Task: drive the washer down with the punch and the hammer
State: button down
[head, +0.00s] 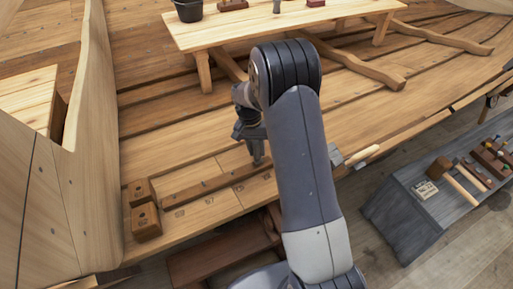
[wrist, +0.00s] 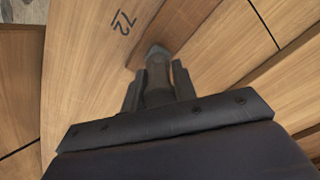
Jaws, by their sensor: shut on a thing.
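My gripper (head: 253,140) is shut on a grey tapered metal tool, which looks like the punch (head: 257,158). The punch points down at the hull planking; in the wrist view the punch (wrist: 158,62) stands between the two fingers, its tip by a dark wooden strip. I cannot tell whether the tip touches anything. A tool with a grey head and pale wooden handle (head: 364,155), likely the hammer, lies at the plank edge right of my arm, partly hidden by it. I cannot make out the washer.
Two brown blocks (head: 146,222) sit on the planking at left. A low wooden bench (head: 280,25) holding a dark bucket (head: 188,10) stands behind. At right, a grey bench (head: 405,205) carries a wooden mallet (head: 440,168) and several small tools. Ribs cross the hull floor.

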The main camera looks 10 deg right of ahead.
jog(key=shift+f, duration=0.15)
jog(key=shift+s+f+b, duration=0.15)
jog(key=shift+f+b, duration=0.15)
jog(key=shift+b, duration=0.1)
jog(key=shift+f, duration=0.15)
dwell(0.5)
jog(key=c, duration=1.1)
grip_release()
jog(key=shift+o, duration=0.2)
jog(key=shift+w+d+p+v, duration=0.1)
jog(key=shift+w+p+v, duration=0.1)
jog(key=shift+p+v, duration=1.45)
jog(key=shift+w+d+p+v, duration=0.15)
jog(key=shift+p+v, duration=0.75)
jog(key=shift+v, duration=1.4)
